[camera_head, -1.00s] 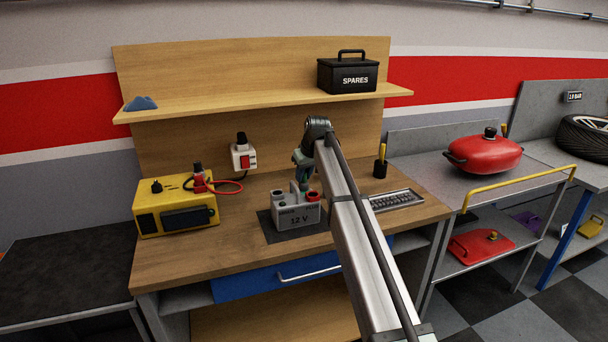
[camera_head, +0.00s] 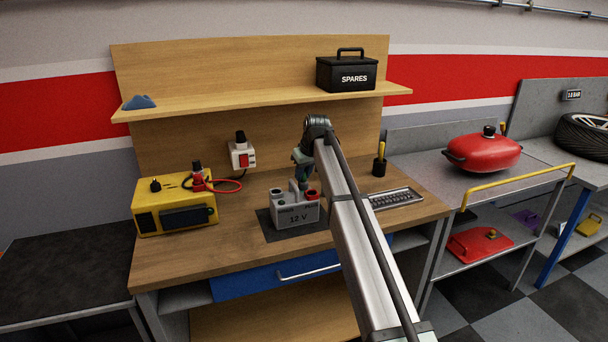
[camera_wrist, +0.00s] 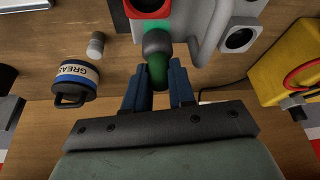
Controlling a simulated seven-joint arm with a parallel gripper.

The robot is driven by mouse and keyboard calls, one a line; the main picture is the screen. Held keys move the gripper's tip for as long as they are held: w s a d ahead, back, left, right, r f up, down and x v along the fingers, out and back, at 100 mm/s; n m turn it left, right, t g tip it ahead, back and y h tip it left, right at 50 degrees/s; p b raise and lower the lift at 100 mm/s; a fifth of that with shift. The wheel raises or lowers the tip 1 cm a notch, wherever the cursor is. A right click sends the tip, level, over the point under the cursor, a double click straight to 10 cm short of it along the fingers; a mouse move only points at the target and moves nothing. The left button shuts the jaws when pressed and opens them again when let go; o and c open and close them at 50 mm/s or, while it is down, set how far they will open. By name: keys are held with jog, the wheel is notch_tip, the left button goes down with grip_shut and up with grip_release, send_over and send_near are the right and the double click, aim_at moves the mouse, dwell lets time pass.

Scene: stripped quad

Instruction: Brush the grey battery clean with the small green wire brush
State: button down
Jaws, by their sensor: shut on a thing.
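The grey battery (camera_head: 296,217), marked 12 V, stands upright on a dark mat (camera_head: 268,232) on the wooden bench. It has a red-ringed post (camera_head: 312,194) on its right and a dark-ringed one on its left. My gripper (camera_wrist: 158,84) is over the back of the battery, its blue fingers shut on the small green wire brush (camera_wrist: 157,72). The brush's dark grey end points at the battery top, between the red-ringed post and the grey handle (camera_wrist: 207,45) in the wrist view. I cannot tell whether it touches. My arm hides part of the bench in the head view.
A yellow charger (camera_head: 174,209) with a red cable stands left of the battery. A grease tin (camera_wrist: 75,82) and a small grey cylinder (camera_wrist: 96,44) stand near the gripper. A black cup (camera_head: 379,168) and a metal tray (camera_head: 396,199) are at right.

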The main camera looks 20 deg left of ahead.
jog(key=shift+w+a, duration=0.2)
jog(key=shift+s, duration=0.1)
jog(key=shift+s+d, duration=0.45)
jog(key=shift+d, duration=0.1)
jog(key=shift+a, duration=0.1)
dwell(0.3)
jog(key=shift+w+a, duration=0.45)
jog(key=shift+w, duration=0.1)
jog(key=shift+s+d, duration=0.1)
jog(key=shift+s+d+f, duration=0.1)
jog(key=shift+s+d, duration=0.35)
jog(key=shift+a, duration=0.1)
